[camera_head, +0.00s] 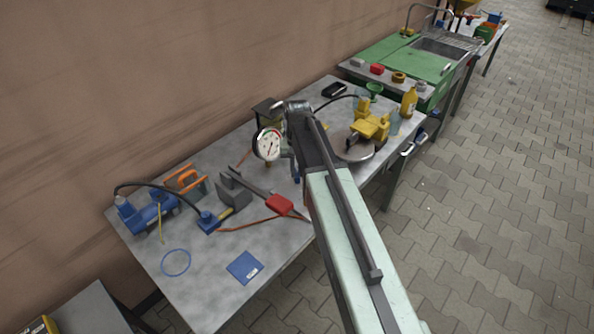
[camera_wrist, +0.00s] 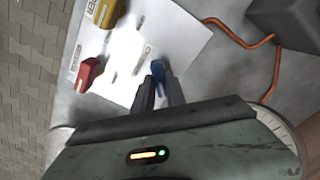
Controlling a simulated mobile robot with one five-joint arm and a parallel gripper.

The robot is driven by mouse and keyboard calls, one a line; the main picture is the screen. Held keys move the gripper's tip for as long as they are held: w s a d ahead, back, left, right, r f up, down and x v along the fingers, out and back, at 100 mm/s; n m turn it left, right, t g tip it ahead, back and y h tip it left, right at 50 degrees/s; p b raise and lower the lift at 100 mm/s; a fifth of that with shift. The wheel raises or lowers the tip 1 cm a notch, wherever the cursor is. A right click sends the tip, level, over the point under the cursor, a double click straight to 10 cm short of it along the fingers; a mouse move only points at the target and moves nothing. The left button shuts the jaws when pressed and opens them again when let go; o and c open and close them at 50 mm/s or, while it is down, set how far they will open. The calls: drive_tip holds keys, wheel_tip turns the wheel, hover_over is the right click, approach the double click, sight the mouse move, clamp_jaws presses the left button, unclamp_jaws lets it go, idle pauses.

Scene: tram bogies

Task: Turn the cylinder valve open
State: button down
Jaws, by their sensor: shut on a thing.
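In the wrist view, a blue lever (camera_wrist: 157,71) stands over a white panel with printed labels (camera_wrist: 180,50). The fingers of my gripper (camera_wrist: 160,84) are shut on this blue lever, one on each side. A red lever (camera_wrist: 89,73) and a yellow lever (camera_wrist: 103,11) sit to its left on the same panel. The label words are too blurred or cut off to read fully, so I cannot tell which lever is the cylinder valve. In the head view my arm hides the panel and most of the gripper.
A pressure gauge (camera_head: 267,145) stands just left of my arm. A grey vise (camera_head: 232,197), a red-handled tool (camera_head: 280,205), blue pump (camera_head: 145,212) and yellow machine (camera_head: 370,127) crowd the bench. An orange hose (camera_wrist: 240,40) runs near the panel. The bench's front left is mostly clear.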

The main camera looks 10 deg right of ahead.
sight(297, 173)
drive_tip(key=n, duration=0.4)
drive_tip(key=shift+s+n, duration=0.15)
drive_tip(key=shift+n, duration=0.15)
drive_tip(key=n, duration=0.4)
drive_tip(key=shift+n, duration=0.3)
drive_tip(key=c, duration=1.4)
unclamp_jaws()
drive_tip(key=shift+o, duration=0.2)
drive_tip(key=shift+r, duration=0.1)
wheel_tip(297, 173, up, 8)
drive_tip(key=p, duration=0.8)
drive_tip(key=shift+f, duration=0.2)
